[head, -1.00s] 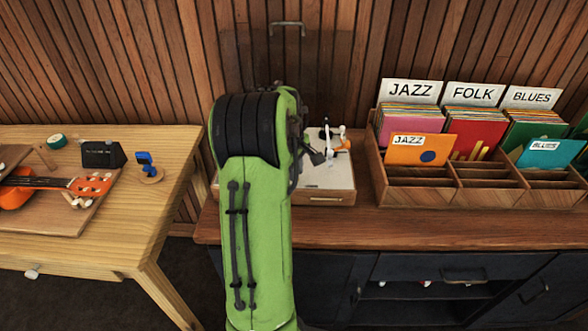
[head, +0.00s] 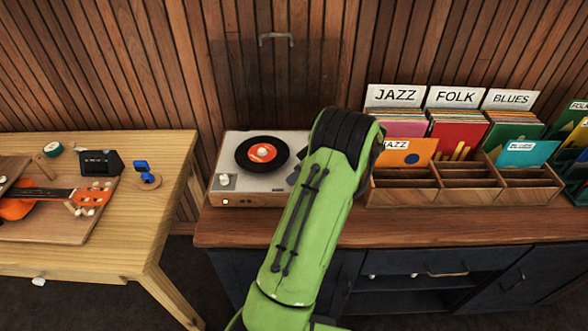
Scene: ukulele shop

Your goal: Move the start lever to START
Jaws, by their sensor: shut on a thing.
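The record player (head: 256,185) stands on the dark wood cabinet, with a pale top and a wooden front. A black record (head: 247,148) with an orange-red label lies on it. My green arm covers the right part of the player, so the start lever and the tonearm cannot be made out.
A wooden record bin (head: 405,193) with JAZZ, FOLK and BLUES cards stands close to the right of my arm. A pale wooden table (head: 140,215) at the left holds an orange ukulele (head: 62,192) and small items. The cabinet's front strip (head: 470,228) is clear.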

